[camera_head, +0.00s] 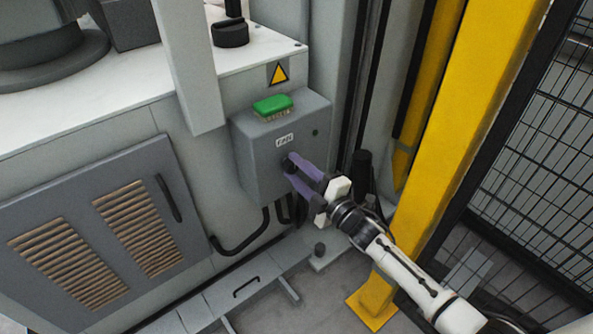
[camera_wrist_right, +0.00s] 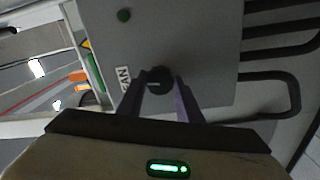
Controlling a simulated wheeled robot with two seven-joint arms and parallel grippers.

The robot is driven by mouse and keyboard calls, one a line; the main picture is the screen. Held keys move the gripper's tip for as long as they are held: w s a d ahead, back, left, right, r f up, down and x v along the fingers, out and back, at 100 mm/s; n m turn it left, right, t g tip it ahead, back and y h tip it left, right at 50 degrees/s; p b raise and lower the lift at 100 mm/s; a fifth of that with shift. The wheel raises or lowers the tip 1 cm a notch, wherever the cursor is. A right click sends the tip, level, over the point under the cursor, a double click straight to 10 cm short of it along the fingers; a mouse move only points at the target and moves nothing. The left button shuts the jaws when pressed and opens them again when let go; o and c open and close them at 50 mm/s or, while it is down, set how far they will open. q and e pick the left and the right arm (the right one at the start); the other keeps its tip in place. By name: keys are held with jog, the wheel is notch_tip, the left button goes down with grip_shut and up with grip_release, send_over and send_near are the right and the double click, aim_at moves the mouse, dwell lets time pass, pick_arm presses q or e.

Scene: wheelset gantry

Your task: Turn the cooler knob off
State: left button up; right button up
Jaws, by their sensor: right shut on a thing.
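The cooler knob (camera_wrist_right: 159,79) is a dark round knob on the front of a grey control box (camera_head: 258,170). In the head view it is mostly hidden by my fingers. My right gripper (camera_head: 289,168) reaches the box from the lower right. Its purple fingers are shut on the knob, one on each side, as the right wrist view also shows (camera_wrist_right: 160,84). The knob's pointer direction cannot be made out. A label (camera_head: 284,140) sits above the knob. My left gripper is not in view.
A green block (camera_head: 272,104) lies on top of the box, below a yellow warning triangle (camera_head: 278,74). Black cables (camera_head: 284,211) hang under the box. A yellow post (camera_head: 440,120) and black mesh fence (camera_head: 535,150) stand at right. A vented grey door (camera_head: 100,235) is at left.

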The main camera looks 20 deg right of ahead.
jog(key=shift+n, duration=0.3)
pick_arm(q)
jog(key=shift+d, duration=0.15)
pick_arm(e)
jog(key=shift+n, duration=0.4)
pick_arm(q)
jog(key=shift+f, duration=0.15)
pick_arm(e)
jog(key=shift+n, duration=0.3)
jog(key=o, duration=1)
jog(key=shift+o, duration=0.2)
jog(key=shift+s, duration=0.1)
jog(key=shift+s+d, duration=0.2)
jog(key=shift+s, duration=0.15)
pick_arm(q)
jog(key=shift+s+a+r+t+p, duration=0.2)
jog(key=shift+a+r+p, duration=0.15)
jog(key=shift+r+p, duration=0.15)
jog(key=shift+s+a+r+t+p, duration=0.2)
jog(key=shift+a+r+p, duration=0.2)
jog(key=shift+p, duration=0.2)
pick_arm(e)
jog(key=v, duration=0.9)
jog(key=shift+s, duration=0.2)
